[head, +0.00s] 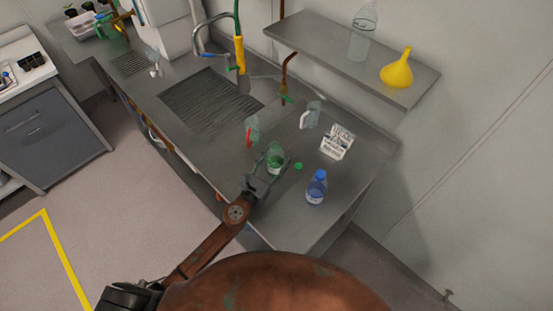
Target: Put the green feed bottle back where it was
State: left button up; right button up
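The green feed bottle (275,155) is a small see-through green bottle near the middle of the steel counter. My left gripper (270,174) is at it, with its fingers around the lower part of the bottle. At this size I cannot tell whether the fingers press on it or stand just apart, or whether its base touches the counter. A green cap (298,166) lies on the counter just right of the bottle. My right gripper is not in view.
A white printed sign (337,142), a clear jug (311,115) and a red-handled jug (252,131) stand behind. The sink drainer (211,105) is left. A shelf (310,42) holds a yellow funnel (398,70) and a clear bottle (362,32).

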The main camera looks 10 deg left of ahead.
pick_arm(q)
jog(key=shift+o, duration=0.9)
jog(key=shift+r, duration=0.15)
jog(key=shift+s+a, duration=0.1)
jog(key=shift+s, duration=0.1)
jog(key=b+v, duration=0.1)
jog(key=v, duration=0.9)
jog(key=shift+s+a+b, duration=0.1)
jog(key=shift+s+b, duration=0.2)
jog(key=shift+b, duration=0.05)
jog(key=shift+s+a, duration=0.15)
jog(key=shift+s, duration=0.3)
